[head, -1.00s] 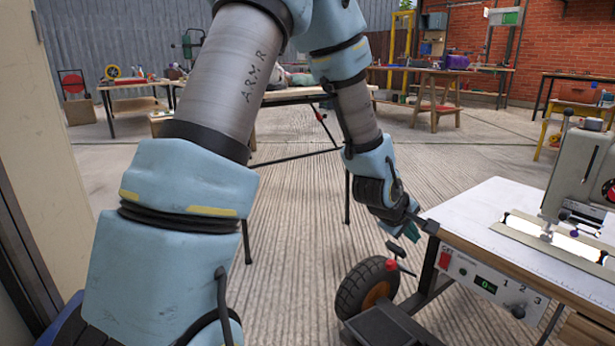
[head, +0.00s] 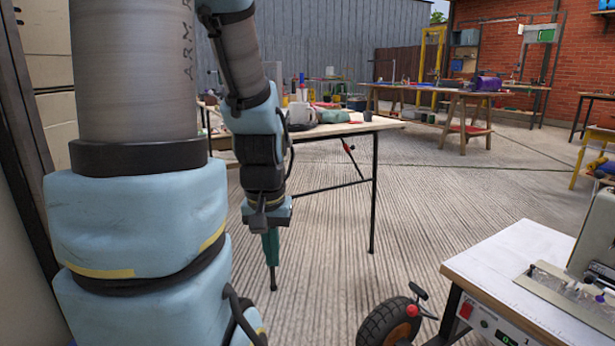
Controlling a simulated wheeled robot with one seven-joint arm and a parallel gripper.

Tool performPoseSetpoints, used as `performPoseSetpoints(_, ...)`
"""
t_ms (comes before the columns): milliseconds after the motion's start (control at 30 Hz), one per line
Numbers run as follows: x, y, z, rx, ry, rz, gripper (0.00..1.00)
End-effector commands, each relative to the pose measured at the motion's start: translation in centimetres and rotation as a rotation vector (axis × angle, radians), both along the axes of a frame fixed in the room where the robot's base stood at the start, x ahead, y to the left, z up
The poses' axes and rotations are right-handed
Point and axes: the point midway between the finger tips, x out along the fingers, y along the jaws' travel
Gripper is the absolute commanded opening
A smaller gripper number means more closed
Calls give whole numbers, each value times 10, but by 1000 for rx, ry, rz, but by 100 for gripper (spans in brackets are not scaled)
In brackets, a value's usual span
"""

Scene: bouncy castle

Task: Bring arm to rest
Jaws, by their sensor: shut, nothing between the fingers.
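My arm stands large in the left half of the head view, its lower links close to the camera. Its forearm hangs down, and my gripper (head: 271,246) points at the floor with its teal fingers together. The gripper is shut and empty, over the open ribbed floor (head: 330,270). It looks apart from everything around it. Its left side is partly close to my own nearer arm links in the picture.
A cabinet (head: 58,50) is close at the left edge. Open floor lies between.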

Motion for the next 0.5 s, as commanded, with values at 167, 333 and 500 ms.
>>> performPoseSetpoints(167,0,0,71,0,-1,0,0)
performPoseSetpoints(333,1,-1,123,0,-1,-1,0)
performPoseSetpoints(500,1,-1,175,0,-1,-1,0)
